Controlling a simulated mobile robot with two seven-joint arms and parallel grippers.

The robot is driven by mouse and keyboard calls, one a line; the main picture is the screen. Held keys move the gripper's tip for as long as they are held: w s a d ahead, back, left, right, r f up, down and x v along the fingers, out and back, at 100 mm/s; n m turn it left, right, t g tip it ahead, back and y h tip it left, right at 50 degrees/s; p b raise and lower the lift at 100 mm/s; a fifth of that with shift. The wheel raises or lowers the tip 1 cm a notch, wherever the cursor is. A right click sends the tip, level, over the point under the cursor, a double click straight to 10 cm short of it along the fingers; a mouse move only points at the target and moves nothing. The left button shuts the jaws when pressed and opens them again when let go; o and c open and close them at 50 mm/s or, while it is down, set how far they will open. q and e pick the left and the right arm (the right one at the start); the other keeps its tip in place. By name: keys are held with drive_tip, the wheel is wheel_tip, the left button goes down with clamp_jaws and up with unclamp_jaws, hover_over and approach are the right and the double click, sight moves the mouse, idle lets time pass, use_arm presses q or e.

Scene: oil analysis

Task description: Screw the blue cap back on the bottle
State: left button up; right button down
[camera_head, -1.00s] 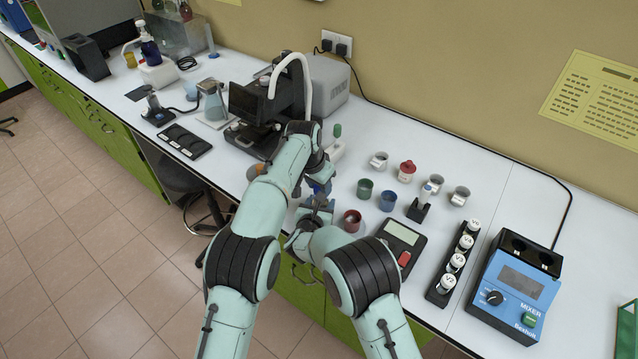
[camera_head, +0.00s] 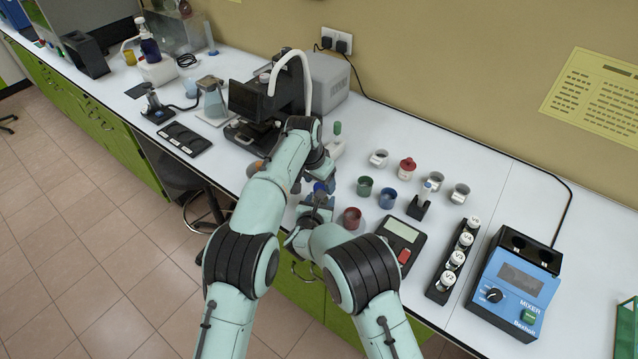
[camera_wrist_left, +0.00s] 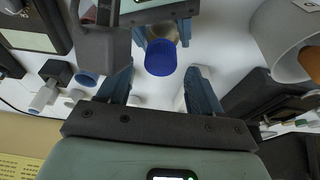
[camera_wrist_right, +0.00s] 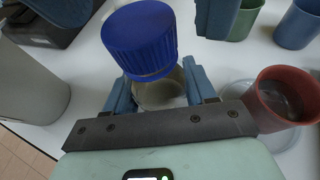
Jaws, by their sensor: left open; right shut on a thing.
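The blue cap (camera_wrist_right: 140,40) sits on top of the clear glass bottle (camera_wrist_right: 160,92) in the right wrist view; I cannot tell how tightly it is seated. My right gripper (camera_wrist_right: 160,85) is shut on the bottle below the cap, one finger on each side. My left gripper (camera_wrist_left: 160,74) is open, its fingers apart, with the blue cap (camera_wrist_left: 163,58) ahead between them and not gripped. In the head view the cap (camera_head: 320,187) shows as a small blue patch between the two grippers; my arms hide most of the bottle.
A red cup (camera_head: 352,217) stands close to the right gripper, with a green cup (camera_head: 364,186) and a blue cup (camera_head: 387,198) beyond. A dark instrument with a display (camera_head: 403,232) lies to the right. The microscope (camera_head: 262,105) stands behind the left arm.

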use_arm(q)
drive_tip(key=shift+r, duration=1.6)
drive_tip(key=o, duration=0.6)
drive_tip(key=shift+c, duration=0.2)
drive_tip(key=v, duration=0.7)
drive_tip(key=shift+r, duration=0.2)
drive_tip(key=shift+s+a, duration=0.1)
